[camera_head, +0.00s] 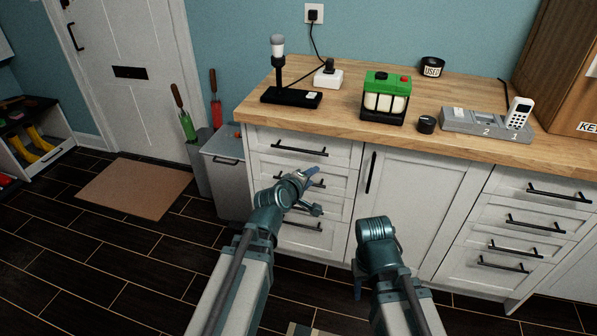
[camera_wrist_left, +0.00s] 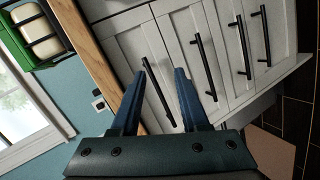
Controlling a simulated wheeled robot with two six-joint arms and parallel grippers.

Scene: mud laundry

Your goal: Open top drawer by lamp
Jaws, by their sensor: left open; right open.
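The lamp (camera_head: 278,62), a black post with a pale head on a black base, stands at the counter's left end. Below it is a white drawer stack; its top drawer (camera_head: 268,137) is shut, with a black bar handle (camera_head: 300,150). My left gripper (camera_head: 311,176) is open in front of this stack. In the left wrist view its two blue fingers (camera_wrist_left: 161,72) are apart, with the top drawer's handle (camera_wrist_left: 158,95) showing between them; contact cannot be told. My right gripper (camera_head: 357,288) hangs low before the cabinet door, mostly hidden by its wrist.
The wooden counter (camera_head: 340,108) carries a green-topped battery charger (camera_head: 386,98), a black knob and a grey dock with a handset (camera_head: 518,113). A grey bin (camera_head: 229,175) stands left of the drawers. The dark floor at left is clear around a brown mat (camera_head: 133,186).

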